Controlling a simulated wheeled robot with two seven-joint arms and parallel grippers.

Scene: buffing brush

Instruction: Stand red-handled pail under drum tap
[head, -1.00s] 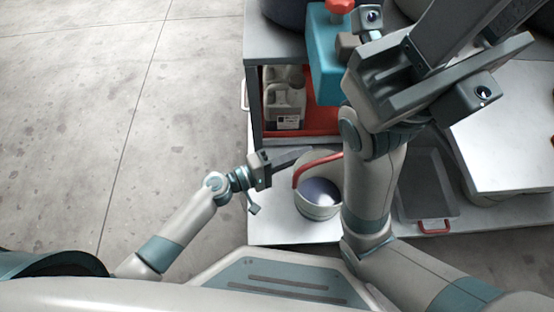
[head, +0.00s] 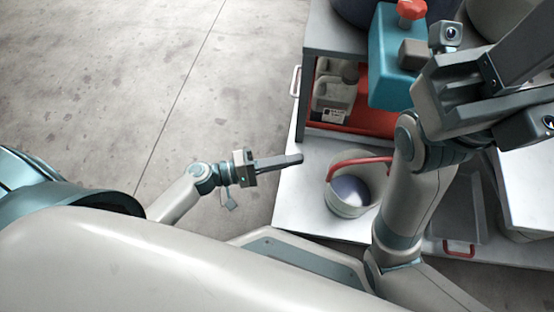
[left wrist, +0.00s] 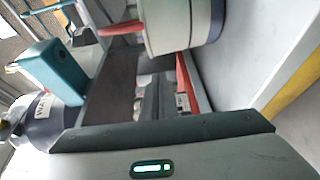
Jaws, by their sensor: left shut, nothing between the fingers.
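The pail (head: 349,196) is a pale open bucket with a red handle (head: 352,161). It stands upright on the white low platform, left of my right arm. It also shows at the top of the left wrist view (left wrist: 182,28). My left gripper (head: 301,158) is shut and empty, just left of the pail and apart from it. A dark drum (head: 366,8) is partly visible at the top. In front of it is a teal block with a red knob (head: 411,9); I cannot tell whether this is the tap. My right gripper (head: 525,45) is large at upper right, its fingertips unclear.
The white platform (head: 300,205) has bare room left of the pail. Grey jugs (head: 333,98) stand in a red tray (head: 370,118) under the upper shelf. A grey bin (head: 458,212) is right of my right arm. Open concrete floor lies left.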

